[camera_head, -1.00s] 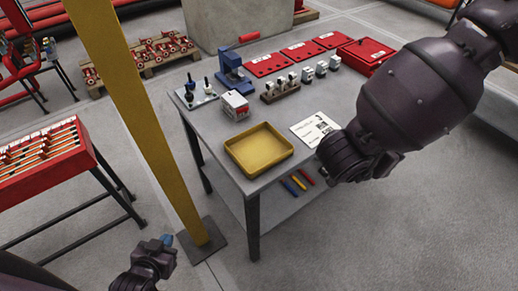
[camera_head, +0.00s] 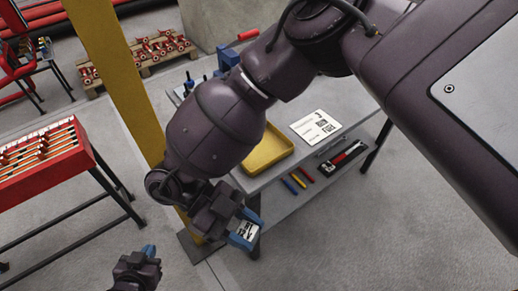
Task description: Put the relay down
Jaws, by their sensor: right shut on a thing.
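A small pale relay with dark marks (camera_head: 244,232) is between the blue fingertips of my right gripper (camera_head: 247,229). My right gripper is shut on it, in front of the table's near left corner and apart from the tray. The yellow tray (camera_head: 283,152) lies on the grey worktable (camera_head: 352,105); my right arm covers its left part, and the part that shows is empty. My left gripper (camera_head: 149,251) is low at the bottom left, away from the table; its blue fingertips are too small to tell whether they are apart.
A printed sheet (camera_head: 315,127) lies right of the tray. Coloured tools (camera_head: 293,182) and a dark tray with a red-handled tool (camera_head: 343,157) are on the lower shelf. A yellow post (camera_head: 120,75) stands left of the table. A red rack (camera_head: 40,160) is at the left.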

